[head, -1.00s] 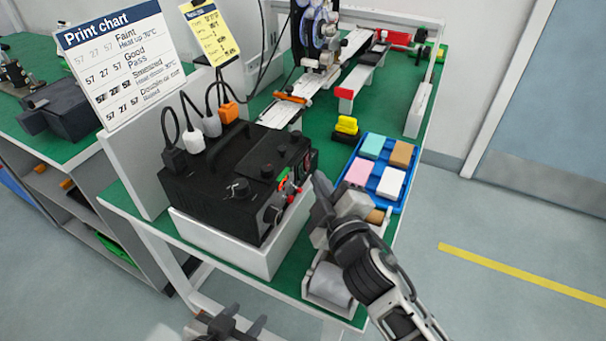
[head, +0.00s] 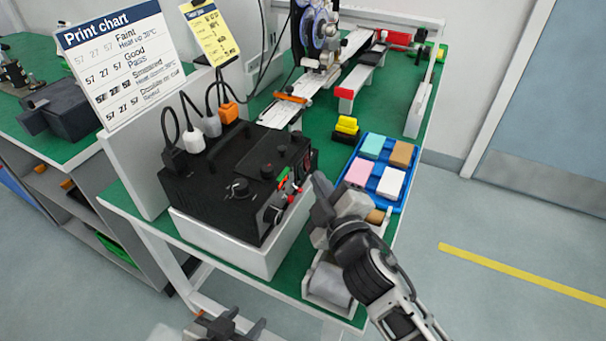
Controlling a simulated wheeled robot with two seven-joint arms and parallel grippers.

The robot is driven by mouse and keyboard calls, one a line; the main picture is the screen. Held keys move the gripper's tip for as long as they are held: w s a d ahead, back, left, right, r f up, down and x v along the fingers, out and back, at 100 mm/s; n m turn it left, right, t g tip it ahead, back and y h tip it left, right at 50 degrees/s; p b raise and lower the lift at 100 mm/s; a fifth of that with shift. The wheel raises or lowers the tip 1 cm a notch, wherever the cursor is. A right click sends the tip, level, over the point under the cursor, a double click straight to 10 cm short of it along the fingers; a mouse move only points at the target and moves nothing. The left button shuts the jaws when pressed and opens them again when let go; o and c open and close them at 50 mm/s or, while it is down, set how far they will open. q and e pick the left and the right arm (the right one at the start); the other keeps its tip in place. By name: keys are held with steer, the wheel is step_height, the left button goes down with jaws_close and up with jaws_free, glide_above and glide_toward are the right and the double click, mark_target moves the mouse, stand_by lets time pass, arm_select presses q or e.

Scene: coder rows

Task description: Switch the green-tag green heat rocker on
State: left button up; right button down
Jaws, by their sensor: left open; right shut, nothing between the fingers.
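A black control box (head: 236,184) stands on a white plinth on the green bench. Its front panel faces right and carries a small green rocker (head: 283,174) with red parts (head: 290,189) beside and below it. Tags and the rocker's position are too small to read. My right gripper (head: 320,184) is shut and empty, with its tip just right of the panel and seemingly apart from it. My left gripper (head: 234,319) is open and empty, low at the bottom edge, below the bench edge.
A blue tray (head: 375,206) with several coloured blocks lies right of the box. A yellow-and-black stamp (head: 346,130) sits behind it. A white bin with a roll (head: 330,285) is under my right arm. Plugs and cables rise behind the box; a print chart (head: 120,62) stands at left.

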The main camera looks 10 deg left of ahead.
steer(key=shift+a, duration=0.1)
steer(key=shift+w+a+f, duration=0.1)
steer(key=shift+a, duration=0.2)
steer(key=shift+a, duration=0.1)
stand_by(0.3)
steer(key=shift+w+a, duration=0.1)
steer(key=shift+a, duration=0.15)
steer(key=shift+d, duration=0.15)
stand_by(0.5)
steer(key=shift+s+d, duration=0.2)
steer(key=shift+d, duration=0.45)
